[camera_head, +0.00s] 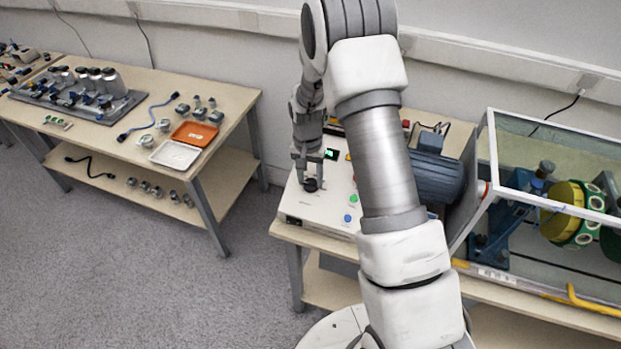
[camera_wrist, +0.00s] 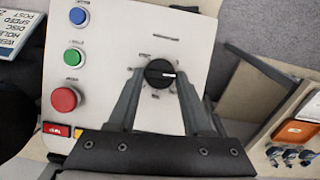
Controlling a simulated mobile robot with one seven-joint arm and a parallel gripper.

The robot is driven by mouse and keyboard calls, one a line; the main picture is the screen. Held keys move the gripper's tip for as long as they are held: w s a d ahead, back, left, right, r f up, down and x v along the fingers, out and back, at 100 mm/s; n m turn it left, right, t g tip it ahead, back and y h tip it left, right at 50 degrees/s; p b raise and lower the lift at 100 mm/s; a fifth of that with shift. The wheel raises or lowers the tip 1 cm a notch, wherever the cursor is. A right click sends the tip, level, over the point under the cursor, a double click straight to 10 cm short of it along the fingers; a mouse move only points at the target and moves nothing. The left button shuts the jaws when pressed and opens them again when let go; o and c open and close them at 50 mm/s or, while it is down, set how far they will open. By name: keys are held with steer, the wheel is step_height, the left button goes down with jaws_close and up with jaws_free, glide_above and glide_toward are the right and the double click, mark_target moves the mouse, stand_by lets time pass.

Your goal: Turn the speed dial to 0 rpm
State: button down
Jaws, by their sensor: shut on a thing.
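The speed dial is a round black knob (camera_wrist: 160,74) with a white pointer line, on the white control box (camera_wrist: 205,50). In the wrist view its pointer points to the right. The dial also shows in the head view (camera_head: 311,185), on the box's front left part. My gripper (camera_wrist: 160,82) reaches down over the dial, with one finger on each side of it, and is shut on it. In the head view my gripper (camera_head: 310,172) points down at the dial. The markings around the dial are too small to read. A green-lit display (camera_head: 331,154) sits behind the dial.
Green (camera_wrist: 75,58), blue (camera_wrist: 78,16) and red (camera_wrist: 65,99) buttons sit on the same panel. A blue motor (camera_head: 436,178) and a clear-walled enclosure (camera_head: 560,150) stand to the right. A separate table with an orange tray (camera_head: 194,133) stands left, across open floor.

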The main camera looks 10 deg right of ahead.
steer(key=n, duration=0.1)
steer(key=n+h+b, duration=0.1)
steer(key=n, duration=0.1)
steer(key=shift+w+a+f+n+g+h+b, duration=0.1)
steer(key=shift+a+n+g+h+b, duration=0.15)
steer(key=shift+n+g+h+b, duration=0.05)
steer(key=shift+a+n+h+b, duration=0.15)
steer(key=shift+n+h+b, duration=0.6)
steer(key=shift+n, duration=1.05)
steer(key=shift+c, duration=1.7)
jaws_free()
steer(key=v, duration=1.7)
steer(key=shift+a, duration=0.3)
